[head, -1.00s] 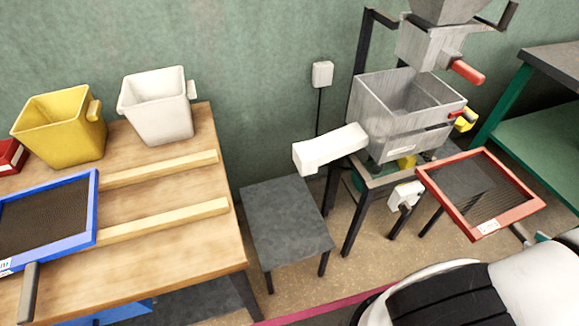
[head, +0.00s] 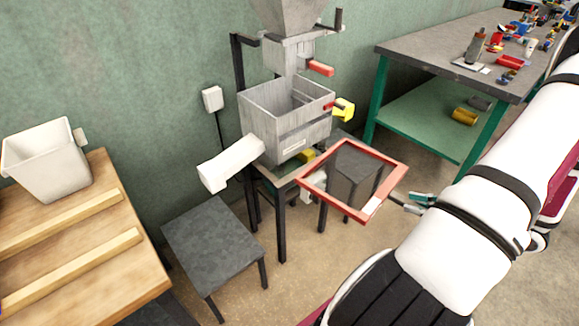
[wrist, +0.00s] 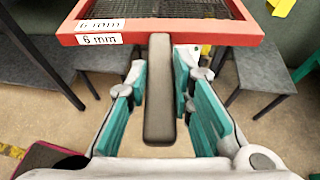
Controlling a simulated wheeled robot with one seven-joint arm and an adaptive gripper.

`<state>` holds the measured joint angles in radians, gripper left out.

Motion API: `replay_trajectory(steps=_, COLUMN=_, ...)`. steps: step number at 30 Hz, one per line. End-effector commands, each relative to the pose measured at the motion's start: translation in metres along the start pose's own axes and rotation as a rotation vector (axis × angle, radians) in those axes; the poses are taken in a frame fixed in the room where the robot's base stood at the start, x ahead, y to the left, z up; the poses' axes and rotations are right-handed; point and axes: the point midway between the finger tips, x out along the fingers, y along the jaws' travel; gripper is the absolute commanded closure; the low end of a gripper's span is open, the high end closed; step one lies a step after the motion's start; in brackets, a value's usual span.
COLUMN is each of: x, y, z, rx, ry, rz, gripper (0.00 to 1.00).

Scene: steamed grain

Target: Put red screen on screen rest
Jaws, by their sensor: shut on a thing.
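The red screen (head: 389,194) is a square red frame with mesh, held in the air in front of the grey hopper machine. In the wrist view, its near red edge (wrist: 215,33) carries "6 mm" labels. Its dark handle (wrist: 160,100) lies between the teal fingers of my gripper (wrist: 160,80). My gripper (head: 417,202) is shut on this handle at the screen's right in the head view. Two wooden rails (head: 75,255) lie on the wooden table at the left, apart from the screen. I cannot tell for certain whether they are the screen rest.
The grey machine (head: 287,125) stands by the wall with a white chute (head: 230,163) pointing left. A low grey stool (head: 213,242) stands between it and the wooden table (head: 115,285). A white bin (head: 45,160) sits on that table. A green-framed workbench (head: 440,65) is at right.

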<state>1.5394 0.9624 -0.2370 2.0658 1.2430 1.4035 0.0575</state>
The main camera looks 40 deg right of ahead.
Motion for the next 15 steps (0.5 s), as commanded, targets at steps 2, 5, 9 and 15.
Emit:
replay_trajectory(steps=2, x=0.014, y=0.009, z=0.01, rx=-0.011, ry=-0.006, rz=0.026, gripper=1.0)
replay_trajectory(steps=5, x=0.032, y=0.022, z=0.021, rx=-0.024, ry=-0.006, rz=0.058, gripper=1.0)
replay_trajectory(steps=9, x=0.064, y=0.047, z=0.041, rx=-0.049, ry=-0.008, rz=0.118, gripper=1.0)
replay_trajectory(steps=15, x=0.13, y=0.1, z=0.083, rx=-0.106, ry=-0.009, rz=0.249, gripper=1.0)
